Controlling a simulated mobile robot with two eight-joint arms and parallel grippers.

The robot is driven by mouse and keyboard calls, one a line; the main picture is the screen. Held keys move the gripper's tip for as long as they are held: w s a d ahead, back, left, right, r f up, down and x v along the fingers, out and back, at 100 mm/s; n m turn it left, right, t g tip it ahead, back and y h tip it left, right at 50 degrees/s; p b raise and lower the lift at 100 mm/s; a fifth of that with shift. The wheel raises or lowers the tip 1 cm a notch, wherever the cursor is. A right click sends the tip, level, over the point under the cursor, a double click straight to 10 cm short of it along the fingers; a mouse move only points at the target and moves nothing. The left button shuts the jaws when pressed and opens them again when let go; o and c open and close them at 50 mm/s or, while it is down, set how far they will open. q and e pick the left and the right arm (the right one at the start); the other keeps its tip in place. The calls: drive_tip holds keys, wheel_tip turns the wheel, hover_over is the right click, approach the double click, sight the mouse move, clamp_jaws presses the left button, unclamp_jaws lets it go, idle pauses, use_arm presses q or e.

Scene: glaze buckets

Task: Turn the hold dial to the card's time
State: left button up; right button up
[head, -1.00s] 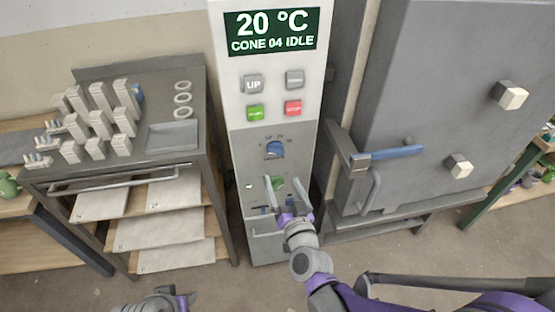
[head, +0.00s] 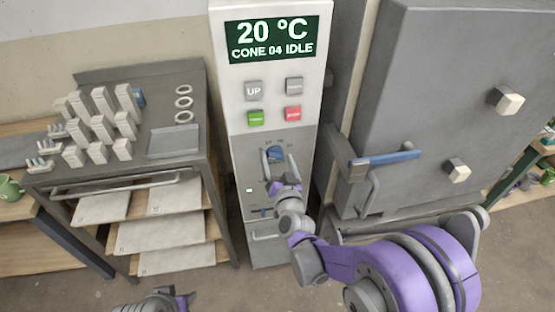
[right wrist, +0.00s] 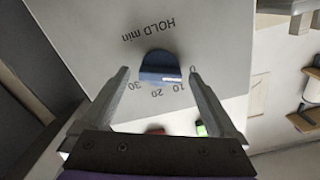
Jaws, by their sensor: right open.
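The blue hold dial (head: 275,153) is on the grey lower part of the kiln control panel (head: 240,160). The right wrist view shows the dial (right wrist: 160,68) close up, with "HOLD min" and the marks 0, 10, 20 and 30 around it. I cannot tell which mark it points to. My right gripper (head: 275,158) is open, its fingers on either side of the dial with gaps showing in the wrist view (right wrist: 158,76). My left gripper (head: 183,300) shows partly at the bottom edge, its jaws unclear. I cannot make out a card with a time.
The display (head: 272,40) reads 20 °C, CONE 04 IDLE. Above the dial are the UP button (head: 254,90), a green button (head: 256,118) and a red button (head: 293,113). The kiln door handle (head: 385,160) juts out to the right. A metal rack (head: 140,180) stands left.

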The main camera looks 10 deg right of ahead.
drive_tip(key=c, duration=1.4)
drive_tip(key=m+b, duration=0.1)
drive_tip(key=m, duration=0.2)
drive_tip(key=shift+f+m, duration=0.1)
drive_tip(key=shift+m, duration=0.3)
drive_tip(key=shift+d+m+b, duration=0.1)
drive_tip(key=shift+m+b, duration=0.3)
drive_tip(key=shift+m, duration=2.1)
drive_tip(key=o, duration=1.4)
